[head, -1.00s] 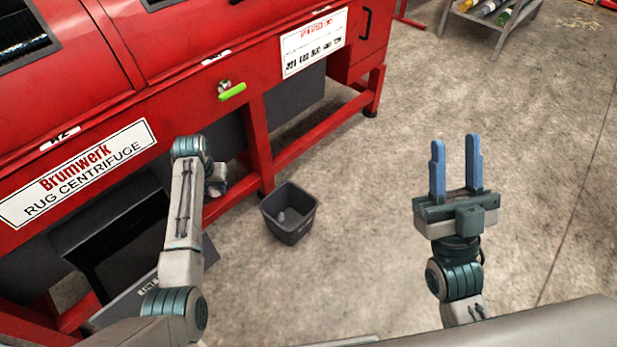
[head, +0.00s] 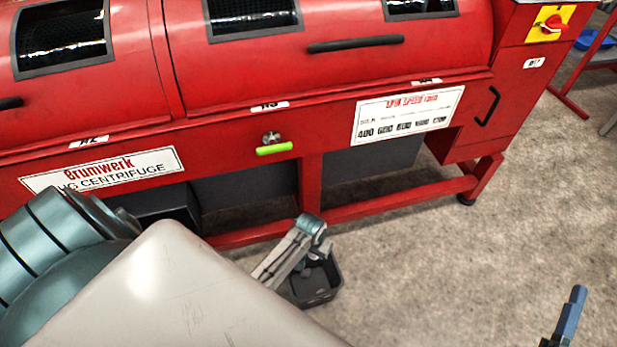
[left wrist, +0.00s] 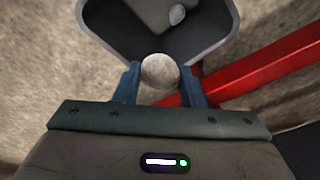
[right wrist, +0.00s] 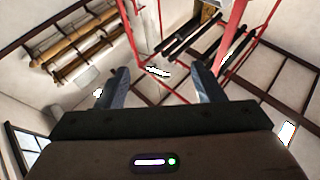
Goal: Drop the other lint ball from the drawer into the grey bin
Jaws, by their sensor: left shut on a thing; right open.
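My left gripper (left wrist: 160,84) is shut on a pale grey lint ball (left wrist: 159,71), held between its blue fingers. The grey bin (left wrist: 215,72) lies just beyond the fingers in the left wrist view, its open top facing the camera. Another small pale lint ball (left wrist: 177,14) lies inside the bin. In the head view the bin (head: 331,284) stands on the floor, and my left arm partly covers it; the left fingers are hidden there. The drawer (head: 165,207) shows only as a dark part under the machine, mostly hidden. My right gripper (right wrist: 161,86) is open and empty.
The red rug centrifuge (head: 240,120) fills the back, with a red leg (head: 311,183) and lower rail (head: 400,203) close behind the bin. A green-handled valve (head: 274,148) juts from its front. The concrete floor to the right of the bin is clear.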

